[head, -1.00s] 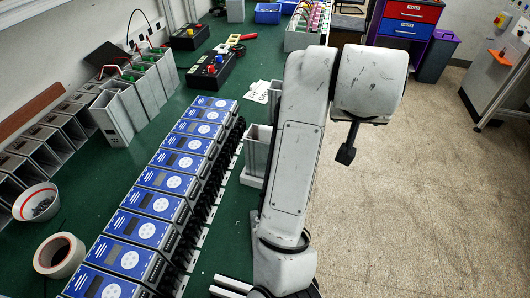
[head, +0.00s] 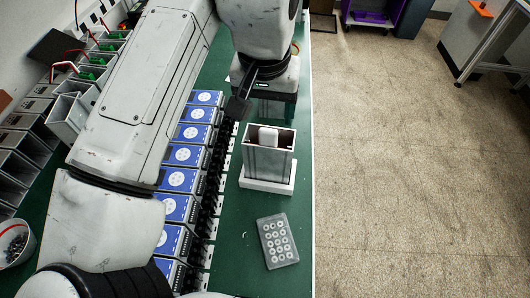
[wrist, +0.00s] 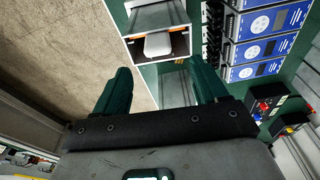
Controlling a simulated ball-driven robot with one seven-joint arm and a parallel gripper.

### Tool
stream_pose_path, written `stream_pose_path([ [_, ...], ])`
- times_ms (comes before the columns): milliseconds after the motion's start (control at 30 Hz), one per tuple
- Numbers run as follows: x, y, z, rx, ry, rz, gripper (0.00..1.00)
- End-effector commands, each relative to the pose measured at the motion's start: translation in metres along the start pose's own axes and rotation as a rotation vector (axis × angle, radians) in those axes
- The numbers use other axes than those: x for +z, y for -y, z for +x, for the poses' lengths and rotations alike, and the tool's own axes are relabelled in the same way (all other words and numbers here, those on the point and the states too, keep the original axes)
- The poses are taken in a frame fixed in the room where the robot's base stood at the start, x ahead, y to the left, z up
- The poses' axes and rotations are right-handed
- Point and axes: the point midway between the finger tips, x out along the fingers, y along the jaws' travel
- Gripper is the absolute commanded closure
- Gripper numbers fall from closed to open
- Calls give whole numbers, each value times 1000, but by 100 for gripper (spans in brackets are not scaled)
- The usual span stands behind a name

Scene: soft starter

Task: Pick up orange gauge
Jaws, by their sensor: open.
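A small orange piece (head: 482,9) lies on the grey cabinet at the far right of the head view; it may be the orange gauge, but it is too small to tell. In the wrist view, thin orange strips (wrist: 138,41) show at the mouth of a grey open box (wrist: 158,17); I cannot tell whether they are a separate thing. That box also stands on the bench in the head view (head: 266,161), with a white block (head: 268,137) inside. My gripper (wrist: 158,66) is open, its green fingers apart and empty, near the box.
A row of blue-faced units (head: 180,180) runs along the green bench left of the box. A grey keypad-like plate (head: 278,241) lies in front of it. Open grey bins and a white bowl (head: 16,243) are at left. The floor (head: 400,170) at right is clear.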

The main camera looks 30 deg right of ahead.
Motion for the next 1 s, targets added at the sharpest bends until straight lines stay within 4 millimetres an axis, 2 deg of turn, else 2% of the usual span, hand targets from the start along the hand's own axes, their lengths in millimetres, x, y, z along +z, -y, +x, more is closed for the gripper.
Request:
stream_pose_path([
  [100, 0, 0, 14, 1, 0, -1, 28],
  [333, 2, -1, 29, -1, 0, 0, 28],
  [600, 6, -3, 65, 0, 0, 0, 28],
  [900, 6, -3, 72, -1, -2, 1, 28],
  [1000, 6, -3, 72, -1, -2, 1, 35],
])
